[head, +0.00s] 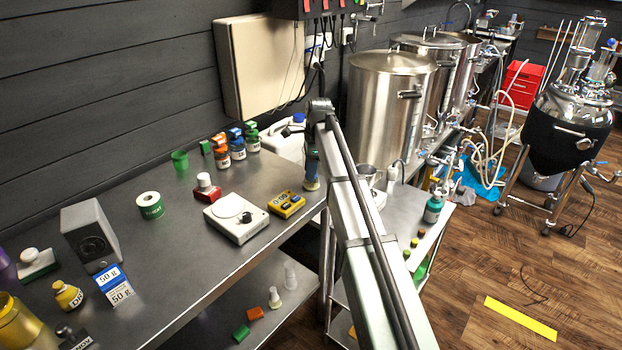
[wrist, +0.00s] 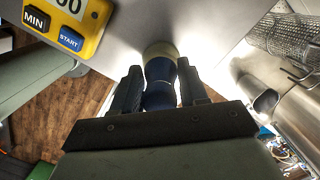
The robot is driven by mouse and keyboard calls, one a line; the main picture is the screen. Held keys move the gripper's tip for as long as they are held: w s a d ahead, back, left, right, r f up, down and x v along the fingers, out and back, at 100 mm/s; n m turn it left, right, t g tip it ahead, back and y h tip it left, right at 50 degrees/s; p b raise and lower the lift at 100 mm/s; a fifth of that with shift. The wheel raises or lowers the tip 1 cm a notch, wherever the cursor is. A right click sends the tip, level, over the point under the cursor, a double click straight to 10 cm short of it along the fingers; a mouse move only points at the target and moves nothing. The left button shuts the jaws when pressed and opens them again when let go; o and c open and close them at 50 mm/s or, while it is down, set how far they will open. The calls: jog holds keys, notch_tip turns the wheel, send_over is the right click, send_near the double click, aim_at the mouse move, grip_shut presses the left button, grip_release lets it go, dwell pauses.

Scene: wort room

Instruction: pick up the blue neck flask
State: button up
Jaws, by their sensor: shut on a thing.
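The blue neck flask (wrist: 160,72) is between my two fingers in the wrist view, its blue neck gripped and its pale tan end pointing away. My gripper (wrist: 160,92) is shut on it. In the head view my gripper (head: 311,168) points down at the right edge of the steel table, and the flask's tan bottom part (head: 312,185) shows below it. The fingers hide much of the neck. I cannot tell whether the flask touches the table.
A yellow timer (head: 287,204) lies just left of the flask, with a white scale (head: 236,218) beyond it. A white jug (head: 290,137) stands behind. Several small bottles (head: 237,147) stand near the wall. A lower side table (head: 400,215) is to the right.

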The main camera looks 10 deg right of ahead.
jog(key=shift+c, duration=0.9)
